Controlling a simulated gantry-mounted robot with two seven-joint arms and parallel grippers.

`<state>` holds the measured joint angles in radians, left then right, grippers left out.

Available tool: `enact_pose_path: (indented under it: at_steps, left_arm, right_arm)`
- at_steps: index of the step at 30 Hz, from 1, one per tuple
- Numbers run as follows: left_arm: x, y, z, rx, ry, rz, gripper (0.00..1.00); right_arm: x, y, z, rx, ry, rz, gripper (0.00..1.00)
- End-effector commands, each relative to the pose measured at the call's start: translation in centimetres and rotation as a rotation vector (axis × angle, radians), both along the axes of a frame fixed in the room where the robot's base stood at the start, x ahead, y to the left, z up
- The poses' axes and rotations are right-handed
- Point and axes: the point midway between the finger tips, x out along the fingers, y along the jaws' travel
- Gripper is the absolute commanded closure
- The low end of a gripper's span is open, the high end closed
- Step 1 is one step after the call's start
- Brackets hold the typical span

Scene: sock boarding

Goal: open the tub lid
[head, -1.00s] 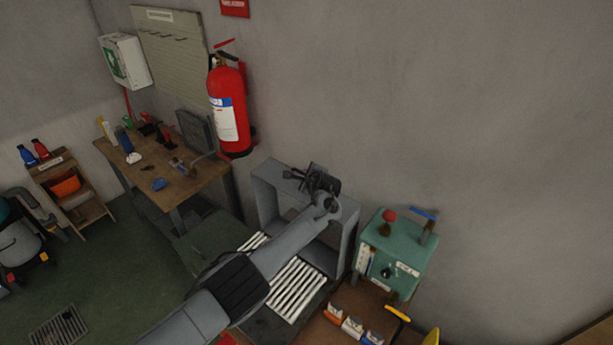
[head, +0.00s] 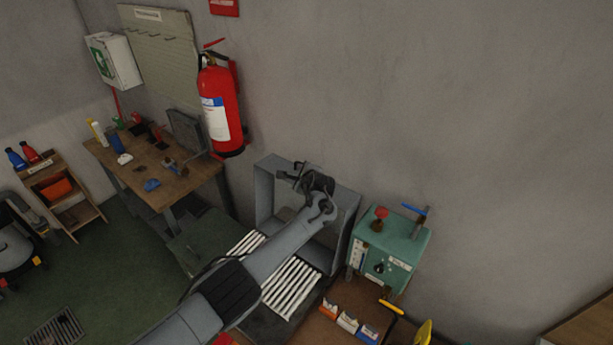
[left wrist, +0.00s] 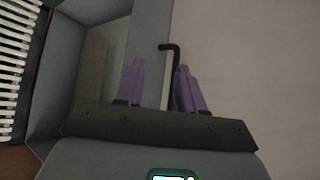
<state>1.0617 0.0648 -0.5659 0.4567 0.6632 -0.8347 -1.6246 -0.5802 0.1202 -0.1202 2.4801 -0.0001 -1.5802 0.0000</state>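I cannot make out a tub lid for certain in either view. My left gripper (head: 300,178) is above the top edge of the grey box-shaped frame (head: 262,190), near the wall. The left wrist view shows its two purple fingers (left wrist: 160,88) apart, with a gap between them. A thin pale upright with a black bent top (left wrist: 168,60) shows in that gap; I cannot tell whether it is between the fingers or behind them. My right gripper is not in view.
White slatted rollers (head: 290,290) run into the grey frame. A green control box (head: 405,245) with a red knob and blue handle stands to the right. A wooden workbench (head: 190,192) and red extinguisher (head: 218,105) are to the left.

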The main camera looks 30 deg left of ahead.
Motion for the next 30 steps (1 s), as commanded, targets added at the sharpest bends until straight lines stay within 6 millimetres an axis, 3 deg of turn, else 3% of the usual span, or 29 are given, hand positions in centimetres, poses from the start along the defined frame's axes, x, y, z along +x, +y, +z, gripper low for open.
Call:
enact_pose_path:
  at_steps: [3, 9, 21, 30]
  left_arm:
    - [-0.9, -0.9, 1.1, -0.005, 0.001, -0.001, 0.62]
    - [-2.5, -2.6, 2.2, -0.003, -0.001, -0.001, 0.62]
    - [-5.3, -5.5, 4.4, -0.001, -0.001, 0.000, 0.62]
    - [-5.7, -5.9, 4.7, -0.002, 0.001, 0.001, 0.62]
  right_arm:
    - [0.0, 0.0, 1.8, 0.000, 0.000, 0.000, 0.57]
    - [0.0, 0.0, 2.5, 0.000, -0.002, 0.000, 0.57]
    - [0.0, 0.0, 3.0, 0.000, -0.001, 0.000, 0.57]
    - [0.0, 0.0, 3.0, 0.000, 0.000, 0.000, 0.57]
